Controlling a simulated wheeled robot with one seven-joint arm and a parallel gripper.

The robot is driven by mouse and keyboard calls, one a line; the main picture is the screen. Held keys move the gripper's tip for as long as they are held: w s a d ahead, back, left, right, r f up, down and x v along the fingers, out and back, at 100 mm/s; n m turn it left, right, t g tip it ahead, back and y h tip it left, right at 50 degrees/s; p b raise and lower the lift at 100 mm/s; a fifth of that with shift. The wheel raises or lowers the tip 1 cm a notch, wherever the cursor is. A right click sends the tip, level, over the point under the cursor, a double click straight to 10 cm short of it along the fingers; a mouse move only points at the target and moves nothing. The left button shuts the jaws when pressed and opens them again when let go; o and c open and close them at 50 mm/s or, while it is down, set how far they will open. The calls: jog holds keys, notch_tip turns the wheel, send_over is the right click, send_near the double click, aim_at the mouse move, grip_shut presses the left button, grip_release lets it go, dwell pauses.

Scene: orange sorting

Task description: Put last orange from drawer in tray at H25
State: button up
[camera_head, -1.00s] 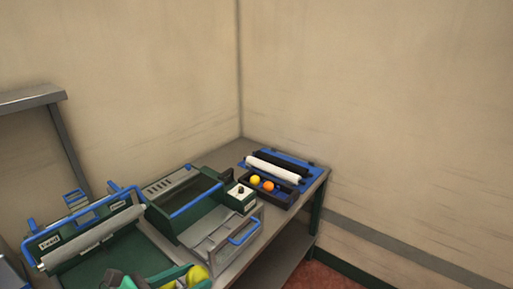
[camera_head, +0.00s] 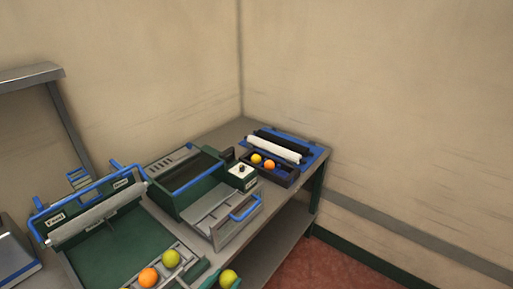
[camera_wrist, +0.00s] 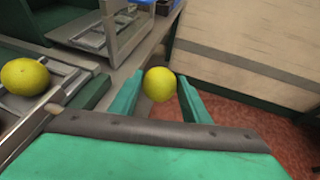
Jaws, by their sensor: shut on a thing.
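My gripper (camera_wrist: 158,92) is shut on a yellow fruit (camera_wrist: 159,84), which sits between its two green fingers. The held fruit also shows at the bottom edge of the head view (camera_head: 228,279), with most of my gripper cut off. A dark tray (camera_head: 284,181) at the far end of the bench holds a yellow fruit (camera_head: 256,158) and an orange one (camera_head: 269,165). The open metal drawer (camera_head: 219,228) with a blue handle looks empty. My gripper is nearer the camera than the drawer and well short of the dark tray.
A metal rack at the front left carries an orange fruit (camera_head: 149,277) and a yellow-green fruit (camera_head: 171,258). A green machine with a grey roller (camera_head: 98,219) stands at the left. A white roller (camera_head: 273,148) lies behind the tray. Red floor (camera_head: 310,265) is open to the right.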

jog(key=w+d+f+n+y, duration=0.1)
jog(key=d+f+n+y, duration=0.1)
jog(key=f, duration=1.1)
jog(key=w+d+f+n+t+y, duration=0.1)
jog(key=d+f+n+y, duration=0.2)
jog(key=d+f, duration=0.4)
notch_tip(320, 180, down, 6)
jog(key=shift+f+y, duration=0.25)
jog(key=shift+y, duration=0.15)
jog(key=shift+w+d+r, duration=0.1)
jog(key=shift+w+r, duration=0.05)
jog(key=shift+w, duration=0.1)
jog(key=shift+d, duration=0.1)
